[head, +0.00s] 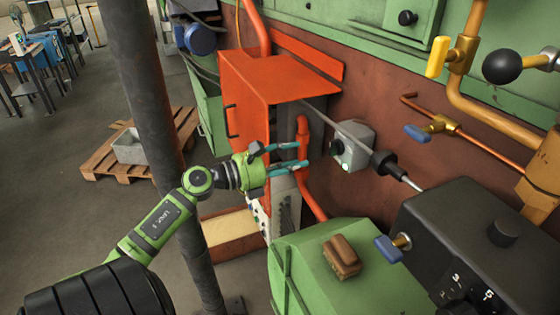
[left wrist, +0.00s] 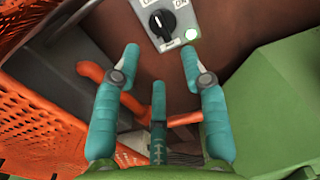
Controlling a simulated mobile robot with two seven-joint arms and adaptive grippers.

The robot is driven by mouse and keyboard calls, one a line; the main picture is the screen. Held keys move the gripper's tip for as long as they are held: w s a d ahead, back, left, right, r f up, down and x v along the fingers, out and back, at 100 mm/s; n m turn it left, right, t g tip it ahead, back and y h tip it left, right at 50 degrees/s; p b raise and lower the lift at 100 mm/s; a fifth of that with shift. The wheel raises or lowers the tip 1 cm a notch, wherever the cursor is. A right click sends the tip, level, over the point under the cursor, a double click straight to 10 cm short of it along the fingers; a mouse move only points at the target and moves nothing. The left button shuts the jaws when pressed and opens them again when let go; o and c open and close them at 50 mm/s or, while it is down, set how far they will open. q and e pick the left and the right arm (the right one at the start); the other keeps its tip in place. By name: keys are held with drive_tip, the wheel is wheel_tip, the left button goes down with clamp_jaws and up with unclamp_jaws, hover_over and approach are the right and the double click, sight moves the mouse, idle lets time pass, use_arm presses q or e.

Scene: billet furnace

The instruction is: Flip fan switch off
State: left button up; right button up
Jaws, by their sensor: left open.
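The fan switch (head: 351,147) is a grey box on the brown wall with a black rotary knob and a small pale round light. In the left wrist view its black knob (left wrist: 162,24) is near the top, with an "ON" label above right and another label cut off by the frame edge. I cannot tell for sure which label the knob points to. My left gripper (head: 303,155) is open and empty, its teal fingers pointing at the switch from the left, apart from it. In the left wrist view the fingertips (left wrist: 160,50) stand apart below the knob. My right gripper is out of view.
An orange cabinet (head: 245,110) and an orange pipe (head: 304,135) are close beside the left gripper. A grey rod with a black grip (head: 385,163) passes in front of the switch's right side. A green housing (head: 330,235) and black box (head: 455,220) stand lower right.

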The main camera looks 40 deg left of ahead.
use_arm(q)
drive_tip(key=shift+v, duration=1.6)
